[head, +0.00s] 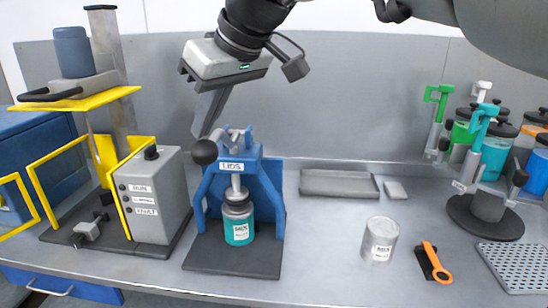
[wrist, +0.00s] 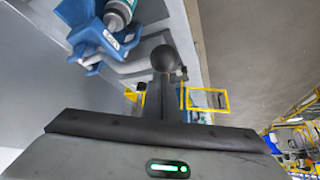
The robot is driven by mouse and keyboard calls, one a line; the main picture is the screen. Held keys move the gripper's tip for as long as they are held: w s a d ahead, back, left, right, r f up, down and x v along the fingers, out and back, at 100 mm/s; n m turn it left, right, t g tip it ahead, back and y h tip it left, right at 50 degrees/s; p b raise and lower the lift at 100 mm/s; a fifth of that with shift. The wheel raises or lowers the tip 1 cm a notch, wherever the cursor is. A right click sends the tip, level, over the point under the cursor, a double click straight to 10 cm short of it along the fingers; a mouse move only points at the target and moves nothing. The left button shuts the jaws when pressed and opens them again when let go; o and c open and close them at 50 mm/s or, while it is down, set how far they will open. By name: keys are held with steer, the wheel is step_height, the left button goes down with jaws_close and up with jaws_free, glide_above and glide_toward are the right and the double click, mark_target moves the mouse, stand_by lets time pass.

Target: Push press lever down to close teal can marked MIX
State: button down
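The teal can (head: 239,230) with a MIX label stands upright on the base of a blue press (head: 272,195) marked LIDS, under its plunger (head: 236,188). A grey lid or pressing head covers the can's top; I cannot tell which. The press lever's black ball knob (head: 204,152) sticks out at the press's upper left. It also shows just beyond my fingertips in the wrist view (wrist: 163,58). My gripper (head: 200,132) points down just above the knob, its fingers together with nothing visible between them. I cannot tell whether they touch the knob.
A grey control box (head: 155,200) with a yellow-framed machine stands left of the press. A grey tray (head: 340,184) is behind. Coloured jars (head: 495,150) stand at far right.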

mark_target(206, 144)
steer(key=shift+s+f+b, duration=0.2)
steer(key=shift+f+b, duration=0.5)
steer(key=shift+f, duration=0.4)
steer(key=shift+s+f+b, duration=0.15)
steer(key=shift+f+b, duration=0.75)
steer(key=shift+f+b, duration=0.9)
steer(key=shift+f, duration=0.2)
steer(key=shift+f+b, duration=0.85)
steer(key=shift+f, duration=0.3)
